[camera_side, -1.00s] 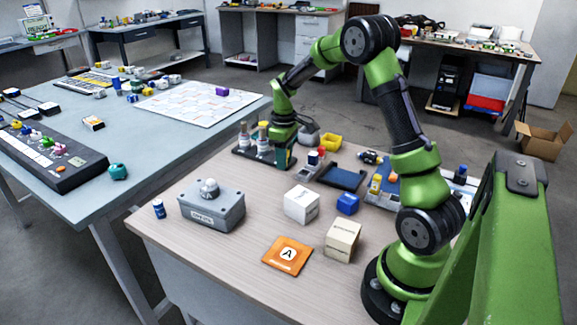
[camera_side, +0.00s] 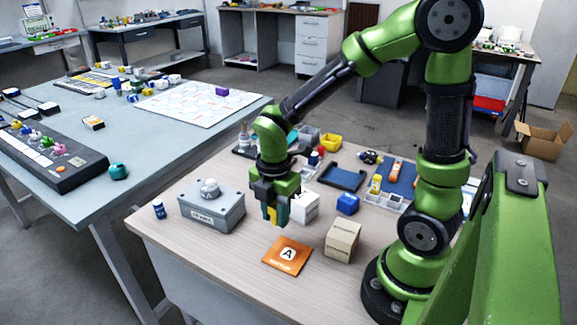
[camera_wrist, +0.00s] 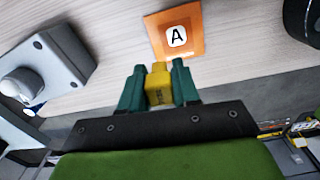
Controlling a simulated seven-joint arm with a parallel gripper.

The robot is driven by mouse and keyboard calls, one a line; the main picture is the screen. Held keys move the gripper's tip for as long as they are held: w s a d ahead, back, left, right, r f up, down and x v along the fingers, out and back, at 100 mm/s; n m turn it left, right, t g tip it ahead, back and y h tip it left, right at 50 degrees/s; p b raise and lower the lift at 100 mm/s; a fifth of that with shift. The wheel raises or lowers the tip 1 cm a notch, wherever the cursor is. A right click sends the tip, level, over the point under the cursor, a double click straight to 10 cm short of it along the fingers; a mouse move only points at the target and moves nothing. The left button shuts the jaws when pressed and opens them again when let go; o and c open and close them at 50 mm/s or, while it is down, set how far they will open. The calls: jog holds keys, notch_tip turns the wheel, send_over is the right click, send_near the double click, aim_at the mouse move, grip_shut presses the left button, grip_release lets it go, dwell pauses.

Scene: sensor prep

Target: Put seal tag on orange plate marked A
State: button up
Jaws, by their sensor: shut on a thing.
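The orange plate marked A (camera_side: 287,256) lies flat on the wooden table. It also shows in the wrist view (camera_wrist: 190,46), just beyond my fingertips. My gripper (camera_side: 274,213) points down above the table, a little behind and left of the plate. In the wrist view my gripper (camera_wrist: 158,87) has its two teal fingers shut on a yellow block-like piece (camera_wrist: 158,86), which looks like the seal tag; small dark print on it is unreadable. The yellow piece also shows low between the fingers in the side view (camera_side: 271,214). It is held in the air, apart from the plate.
A grey box with a knob (camera_side: 211,207) stands left of my gripper. A beige box (camera_side: 342,241) stands close to the plate's right side.

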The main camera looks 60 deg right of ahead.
aim_at(277, 249)
jog(key=shift+f+n, duration=0.25)
jog(key=shift+n, duration=0.05)
jog(key=shift+f, duration=3.85)
jog(key=shift+f, duration=0.15)
jog(key=o, duration=1)
